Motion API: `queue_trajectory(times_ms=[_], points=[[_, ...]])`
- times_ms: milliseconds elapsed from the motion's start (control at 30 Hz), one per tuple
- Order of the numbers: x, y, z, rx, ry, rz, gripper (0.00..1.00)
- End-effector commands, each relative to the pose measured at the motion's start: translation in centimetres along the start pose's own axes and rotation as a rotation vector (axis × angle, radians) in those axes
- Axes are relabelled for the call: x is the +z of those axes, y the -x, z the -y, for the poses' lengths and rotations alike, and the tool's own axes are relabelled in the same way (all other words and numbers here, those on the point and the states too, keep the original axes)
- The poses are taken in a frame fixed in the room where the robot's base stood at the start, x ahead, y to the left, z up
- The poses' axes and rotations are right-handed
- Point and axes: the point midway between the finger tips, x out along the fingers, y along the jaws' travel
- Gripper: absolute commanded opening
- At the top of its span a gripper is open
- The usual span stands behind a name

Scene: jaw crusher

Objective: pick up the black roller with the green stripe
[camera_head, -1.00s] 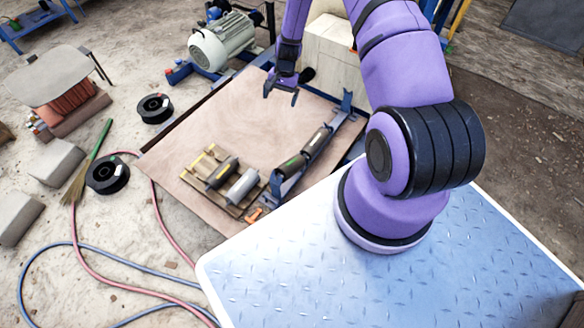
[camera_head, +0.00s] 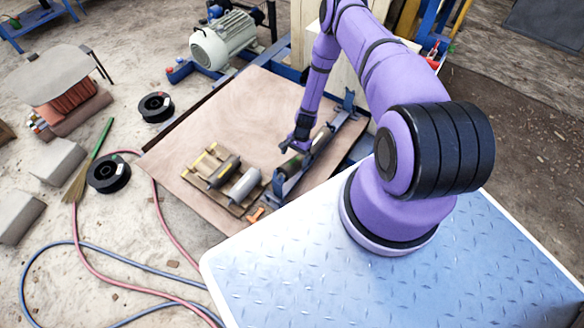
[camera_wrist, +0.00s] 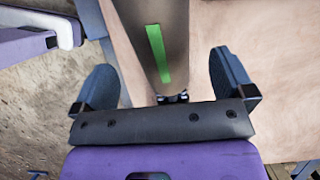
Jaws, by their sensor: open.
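The black roller with the green stripe shows in the wrist view (camera_wrist: 135,45) as a dark cylinder running up from between my fingers, its bright green stripe facing the camera. In the head view, the roller (camera_head: 291,166) lies in a blue rack (camera_head: 277,184) on the brown board, partly hidden by my gripper. My gripper (camera_head: 294,149) points down over it. In the wrist view my gripper (camera_wrist: 165,88) is open, one finger on each side of the roller with gaps between. How far the fingertips are above it is hard to tell.
A wooden pallet (camera_head: 234,209) with a dark roller (camera_head: 224,171) and a grey roller (camera_head: 244,185) is left of the rack. Another roller (camera_head: 322,138) lies farther along the rack. A motor (camera_head: 222,40) stands behind. The board's left part (camera_head: 190,140) is clear.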

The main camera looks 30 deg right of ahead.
Motion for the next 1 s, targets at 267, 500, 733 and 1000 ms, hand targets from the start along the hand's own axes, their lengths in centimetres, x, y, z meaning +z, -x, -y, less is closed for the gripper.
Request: queue_trajectory(times_ms=[267,500,733,1000], points=[[-0.1,-2.0,0.0,0.0,0.001,0.0,1.0],[-0.3,-5.2,-0.1,0.0,0.0,0.0,1.0],[-0.4,-6.6,0.0,-0.001,0.0,-0.001,1.0],[-0.4,-6.5,0.0,0.0,0.0,-0.001,0.82]])
